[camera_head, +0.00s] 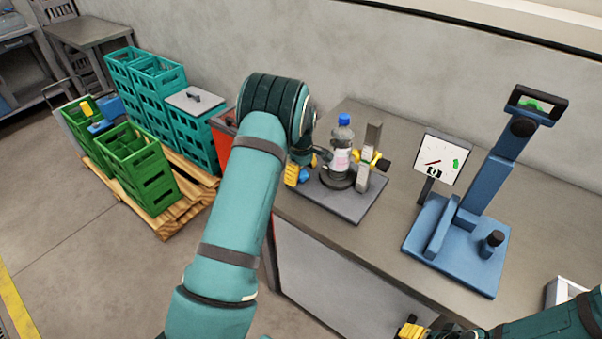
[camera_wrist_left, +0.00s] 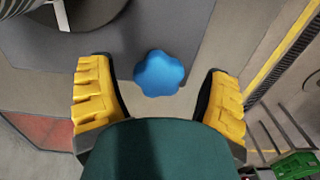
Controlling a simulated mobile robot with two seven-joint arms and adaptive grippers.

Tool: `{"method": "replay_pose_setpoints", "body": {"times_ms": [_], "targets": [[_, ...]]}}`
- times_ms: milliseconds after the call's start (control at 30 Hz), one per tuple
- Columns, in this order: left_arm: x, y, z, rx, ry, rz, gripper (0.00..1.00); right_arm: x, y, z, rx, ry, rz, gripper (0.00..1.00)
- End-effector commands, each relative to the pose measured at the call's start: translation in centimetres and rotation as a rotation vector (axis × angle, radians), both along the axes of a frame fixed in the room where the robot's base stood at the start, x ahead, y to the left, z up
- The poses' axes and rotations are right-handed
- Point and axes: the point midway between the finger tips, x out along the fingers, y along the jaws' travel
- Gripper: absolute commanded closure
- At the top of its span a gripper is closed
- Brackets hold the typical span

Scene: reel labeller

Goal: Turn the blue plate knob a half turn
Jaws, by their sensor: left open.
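The blue plate knob (camera_head: 305,176) is at the left front side of the grey plate (camera_head: 345,205) on the bench. In the left wrist view the lobed knob (camera_wrist_left: 159,75) sits between my two yellow fingers, with a gap on each side. My left gripper (camera_head: 302,169) is open around the knob's sides and touches nothing that I can see; its depth relative to the knob is unclear. My right gripper (camera_head: 412,331) shows only partly at the bottom edge, and its jaws cannot be judged.
A bottle with a blue cap (camera_head: 343,120) stands in a round holder on the plate, beside a post with a yellow clamp (camera_head: 374,158). A blue press-like stand (camera_head: 455,240) and a dial gauge (camera_head: 442,160) are to the right. Green crates (camera_head: 135,165) stand on a pallet at left.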

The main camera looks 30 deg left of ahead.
Motion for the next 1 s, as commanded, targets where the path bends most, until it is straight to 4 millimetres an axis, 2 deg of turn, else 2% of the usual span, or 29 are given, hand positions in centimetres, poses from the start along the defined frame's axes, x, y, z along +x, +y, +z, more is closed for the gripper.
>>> {"method": "replay_pose_setpoints", "body": {"times_ms": [167,267,700,833,1000], "targets": [[0.1,0.0,0.4,0.001,-0.003,0.0,0.22,0.0,0.0,0.0,0.0,0.0,0.0,0.34],[0.2,0.0,1.5,0.002,-0.006,0.0,0.22,0.0,0.0,0.0,0.0,0.0,0.0,0.34],[0.1,0.0,9.8,0.001,-0.004,-0.001,0.22,0.0,0.0,0.0,0.0,0.0,0.0,0.34],[0.1,0.0,11.2,0.001,-0.003,0.0,0.22,0.0,0.0,0.0,0.0,0.0,0.0,0.34],[0.0,0.0,12.0,0.0,0.0,0.0,0.22,0.0,0.0,0.0,0.0,0.0,0.0,0.34]]}}
